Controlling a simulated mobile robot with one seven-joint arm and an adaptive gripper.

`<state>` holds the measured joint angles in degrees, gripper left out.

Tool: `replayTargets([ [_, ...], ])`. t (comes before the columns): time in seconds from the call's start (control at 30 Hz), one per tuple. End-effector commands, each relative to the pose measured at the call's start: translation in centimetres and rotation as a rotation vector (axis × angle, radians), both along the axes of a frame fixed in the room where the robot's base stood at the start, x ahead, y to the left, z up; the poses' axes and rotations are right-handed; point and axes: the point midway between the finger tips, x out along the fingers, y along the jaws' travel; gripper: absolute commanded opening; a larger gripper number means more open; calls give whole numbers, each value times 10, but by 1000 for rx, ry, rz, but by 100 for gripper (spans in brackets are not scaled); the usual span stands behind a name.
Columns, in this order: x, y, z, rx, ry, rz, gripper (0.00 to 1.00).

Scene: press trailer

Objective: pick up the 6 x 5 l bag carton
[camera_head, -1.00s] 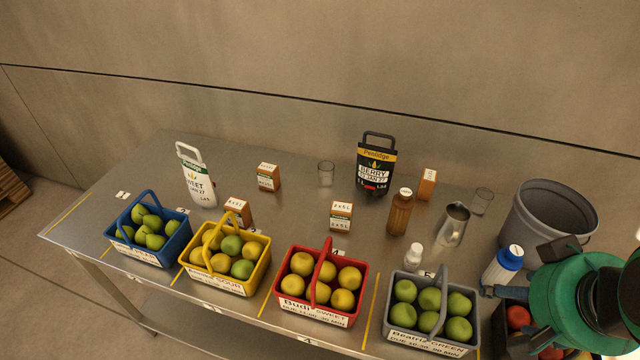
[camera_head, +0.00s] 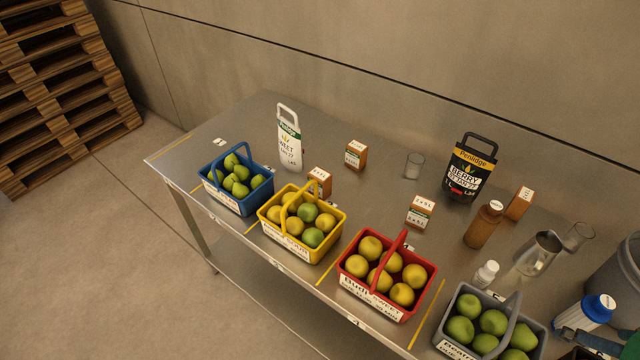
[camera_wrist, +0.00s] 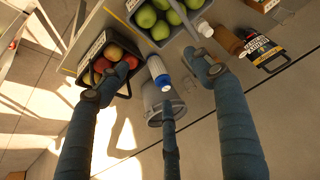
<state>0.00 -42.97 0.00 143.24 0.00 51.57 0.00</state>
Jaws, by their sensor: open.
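Several small orange-brown cartons with white labels stand on the steel table in the head view. One carton (camera_head: 356,155) is at the back, one carton (camera_head: 319,184) is behind the yellow basket, one carton (camera_head: 420,212) is behind the red basket, and one carton (camera_head: 519,203) is right of the black pouch. The label behind the red basket seems to end in "x 5 L"; I cannot tell which carton reads 6 x 5 l. My gripper (camera_wrist: 160,72) is open in the wrist view, its fingers spread above the bottle and bucket area, holding nothing visible, well right of most cartons.
Blue (camera_head: 214,193), yellow (camera_head: 295,246), red (camera_head: 370,295) and grey (camera_head: 458,346) fruit baskets line the front edge. A bucket (camera_wrist: 158,97) is under my gripper.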

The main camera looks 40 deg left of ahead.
Motion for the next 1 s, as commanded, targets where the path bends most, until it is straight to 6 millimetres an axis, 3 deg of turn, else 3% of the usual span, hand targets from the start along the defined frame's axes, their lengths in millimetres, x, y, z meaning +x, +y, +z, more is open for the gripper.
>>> replayTargets([
  [0.37,2,1,2,2,2,1,70],
  [0.57,16,9,15,12,16,4,70],
  [0.77,49,28,40,35,48,9,70],
  [1.0,100,65,68,64,98,12,70],
])
